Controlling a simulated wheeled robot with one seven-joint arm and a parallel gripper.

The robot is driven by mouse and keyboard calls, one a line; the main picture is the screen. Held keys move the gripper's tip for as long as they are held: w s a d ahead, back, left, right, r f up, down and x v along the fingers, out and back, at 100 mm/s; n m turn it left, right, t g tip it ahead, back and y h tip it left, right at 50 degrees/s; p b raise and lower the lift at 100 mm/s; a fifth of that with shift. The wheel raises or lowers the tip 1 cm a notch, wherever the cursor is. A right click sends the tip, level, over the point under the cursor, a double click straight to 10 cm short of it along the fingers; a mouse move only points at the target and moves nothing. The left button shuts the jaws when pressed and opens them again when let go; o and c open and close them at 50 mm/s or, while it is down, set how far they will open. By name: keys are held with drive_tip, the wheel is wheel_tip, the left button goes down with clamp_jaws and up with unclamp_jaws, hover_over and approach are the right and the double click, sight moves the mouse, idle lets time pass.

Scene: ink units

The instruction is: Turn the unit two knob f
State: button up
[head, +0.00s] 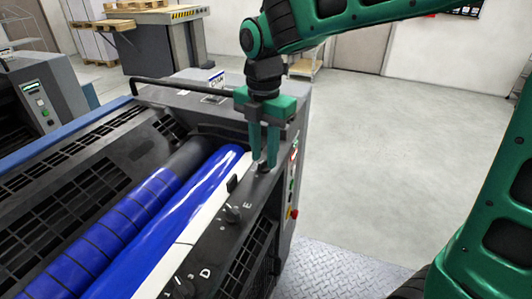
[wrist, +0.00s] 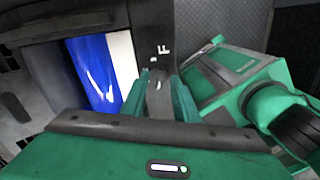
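My gripper (head: 262,162) points down over the far end of the dark side panel (head: 215,245) of the unit with the blue roller. Its two green fingers are apart. A small dark knob (head: 262,168) shows between or just behind the fingertips; I cannot tell whether they touch it. In the wrist view my gripper (wrist: 162,78) has its fingers apart over the panel, and a white letter F (wrist: 164,47) shows just beyond them. The knob itself is not clear there. Nearer along the panel are a knob (head: 233,213) beside the letter E and another (head: 185,289) beside D.
The blue roller (head: 165,225) and a white strip lie left of the panel. A dark upright tab (head: 232,183) stands close to the gripper. A red button (head: 293,213) is on the unit's right side. Open floor (head: 370,170) lies to the right.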

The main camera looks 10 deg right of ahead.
drive_tip(key=shift+f, duration=0.35)
clamp_jaws()
drive_tip(key=shift+d, duration=0.3)
drive_tip(key=shift+a, duration=0.15)
